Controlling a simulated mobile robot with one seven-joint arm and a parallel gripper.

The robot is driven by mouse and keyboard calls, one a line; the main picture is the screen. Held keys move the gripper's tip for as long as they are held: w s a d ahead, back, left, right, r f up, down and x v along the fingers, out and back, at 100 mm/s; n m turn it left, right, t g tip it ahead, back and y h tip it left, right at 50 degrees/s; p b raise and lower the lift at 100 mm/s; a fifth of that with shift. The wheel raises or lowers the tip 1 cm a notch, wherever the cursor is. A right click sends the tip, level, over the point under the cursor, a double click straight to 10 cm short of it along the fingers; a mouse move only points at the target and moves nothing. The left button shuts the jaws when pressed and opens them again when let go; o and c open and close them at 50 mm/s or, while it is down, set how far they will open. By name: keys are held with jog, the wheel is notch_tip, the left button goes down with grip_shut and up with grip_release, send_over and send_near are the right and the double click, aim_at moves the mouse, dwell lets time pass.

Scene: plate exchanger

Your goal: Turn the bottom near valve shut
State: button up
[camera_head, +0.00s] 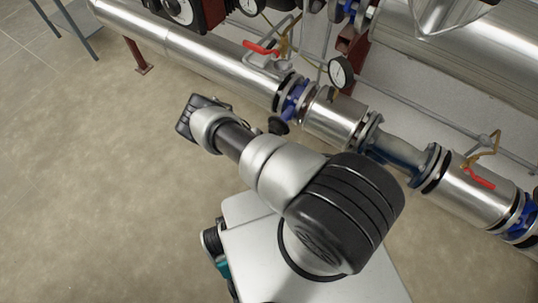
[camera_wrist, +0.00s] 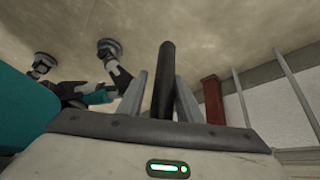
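In the head view, a blue valve body (camera_head: 296,92) sits in the lower silver pipe just beyond my arm. A short dark handle end (camera_head: 278,126) sticks out below it. In the wrist view, a long black handle (camera_wrist: 166,78) stands between the two grey fingers of my gripper (camera_wrist: 161,76). A gap shows on the handle's left side; on the right the finger is very close, and contact cannot be judged. The fingers look open around it. In the head view my gripper is hidden behind my own arm.
Red-handled levers (camera_head: 262,48) (camera_head: 480,178) sit along the pipework, with a round gauge (camera_head: 341,72) between them. The lower silver pipe (camera_head: 205,55) crosses the view. A red post (camera_wrist: 213,101) stands right of my gripper in the wrist view. The floor (camera_head: 85,190) at left is clear.

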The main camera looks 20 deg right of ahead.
jog(key=shift+o, duration=0.3)
jog(key=shift+w+a+r, duration=0.1)
jog(key=shift+w+a, duration=0.05)
jog(key=shift+w, duration=0.05)
jog(key=shift+w+a+r, duration=0.1)
jog(key=shift+a+r, duration=0.1)
jog(key=shift+r, duration=0.1)
jog(key=p+v, duration=0.3)
jog(key=v, duration=1.3)
jog(key=shift+r, duration=0.3)
jog(key=shift+s, duration=0.25)
